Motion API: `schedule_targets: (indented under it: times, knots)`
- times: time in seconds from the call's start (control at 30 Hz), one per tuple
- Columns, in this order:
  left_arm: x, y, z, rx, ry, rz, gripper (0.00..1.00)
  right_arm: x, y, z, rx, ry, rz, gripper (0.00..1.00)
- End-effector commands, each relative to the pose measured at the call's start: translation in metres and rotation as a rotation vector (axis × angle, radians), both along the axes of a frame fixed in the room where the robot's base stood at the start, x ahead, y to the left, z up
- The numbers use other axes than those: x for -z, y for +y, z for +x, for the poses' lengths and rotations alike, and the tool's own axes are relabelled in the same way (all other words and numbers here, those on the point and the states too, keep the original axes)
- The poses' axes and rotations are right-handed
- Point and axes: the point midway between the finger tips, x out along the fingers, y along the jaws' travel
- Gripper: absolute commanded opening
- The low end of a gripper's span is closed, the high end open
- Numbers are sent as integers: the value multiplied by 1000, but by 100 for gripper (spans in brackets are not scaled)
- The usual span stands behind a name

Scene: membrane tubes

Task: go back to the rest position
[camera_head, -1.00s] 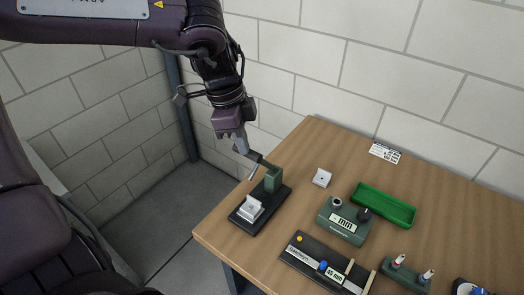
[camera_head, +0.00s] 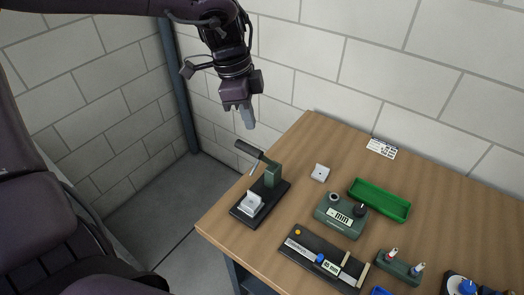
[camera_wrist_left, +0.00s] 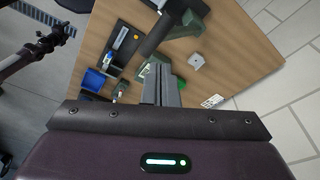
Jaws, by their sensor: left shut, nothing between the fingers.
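My left gripper (camera_head: 245,117) is shut and empty. It hangs in the air above and behind the lever press, apart from it, at the table's left end. Its shut fingers also show in the left wrist view (camera_wrist_left: 160,85). The dark press (camera_head: 273,178) stands on the table, with its lever handle (camera_head: 250,150) sticking up to the left and a pale block (camera_head: 250,204) on its base. My right gripper is not in view.
The wooden table (camera_head: 440,190) holds a small white block (camera_head: 320,173), a green tray (camera_head: 380,200), a green device with a display (camera_head: 342,215), a black gauge board (camera_head: 318,260) and a stand with two small tubes (camera_head: 400,267). A brick wall stands behind. The air above the table is clear.

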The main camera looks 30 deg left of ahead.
Motion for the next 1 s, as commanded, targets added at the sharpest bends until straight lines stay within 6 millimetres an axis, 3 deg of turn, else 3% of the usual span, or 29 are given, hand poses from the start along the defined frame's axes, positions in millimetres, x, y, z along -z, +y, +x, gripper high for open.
schedule_targets:
  times: [0.33, 0.47, 0.57, 0.63, 0.77, 0.9, 1.0]
  knots:
    - [0, 2, 2, -4, -6, -7, 0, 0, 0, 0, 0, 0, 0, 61]
    - [2, 20, 20, -32, -75, -77, 0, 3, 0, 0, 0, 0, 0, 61]
    - [10, 55, 45, -85, -185, -171, 0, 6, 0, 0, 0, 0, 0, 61]
    - [21, 91, 63, -141, -282, -234, 0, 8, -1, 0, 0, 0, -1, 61]
    - [59, 166, 82, -267, -446, -306, 0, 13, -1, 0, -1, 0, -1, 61]
    - [130, 243, 76, -431, -575, -321, 0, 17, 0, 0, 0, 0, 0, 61]
    - [193, 284, 59, -545, -627, -303, 0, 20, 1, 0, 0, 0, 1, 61]
